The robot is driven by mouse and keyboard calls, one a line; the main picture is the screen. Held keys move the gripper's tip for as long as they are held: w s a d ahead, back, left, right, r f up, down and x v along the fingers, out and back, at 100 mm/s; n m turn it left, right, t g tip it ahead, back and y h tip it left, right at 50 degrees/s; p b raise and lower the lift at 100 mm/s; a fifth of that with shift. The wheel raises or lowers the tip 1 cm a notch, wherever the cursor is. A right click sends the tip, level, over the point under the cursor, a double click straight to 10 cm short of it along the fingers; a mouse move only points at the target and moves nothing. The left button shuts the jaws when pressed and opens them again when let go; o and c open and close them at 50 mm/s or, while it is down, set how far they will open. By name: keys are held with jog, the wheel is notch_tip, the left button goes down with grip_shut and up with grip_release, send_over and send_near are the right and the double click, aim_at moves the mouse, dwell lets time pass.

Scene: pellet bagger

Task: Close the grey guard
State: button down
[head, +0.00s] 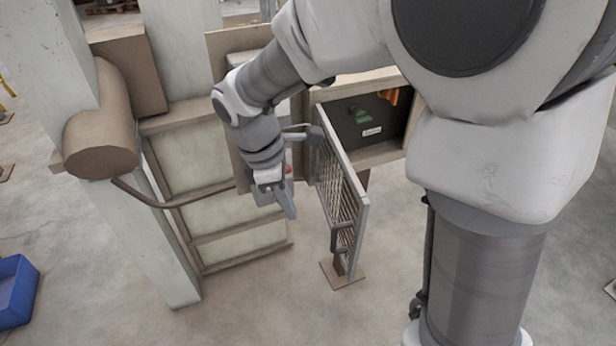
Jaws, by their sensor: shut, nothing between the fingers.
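The grey guard (344,180) is a hinged mesh panel with a light frame. It stands open, swung out from the front of a box (362,128) with a dark interior. A dark handle (344,240) sits low on the guard near its free side. My gripper (288,205) is shut and empty, pointing down to the left of the guard, with a visible gap between them in the picture. My arm hides part of the machine behind it. Whether any part of my wrist touches the guard's upper edge cannot be told.
Inside the box are a green part (362,117) and an orange part (391,97). A brown cylinder (104,125) and a curved pipe (165,202) are on the left of the machine. A blue bin (15,290) stands at far left. Floor in front of the guard is clear.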

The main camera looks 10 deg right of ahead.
jog(key=d+f+p, duration=0.1)
jog(key=d+f, duration=0.5)
jog(key=f, duration=0.2)
jog(key=shift+s+f, duration=0.35)
jog(key=shift+d, duration=0.15)
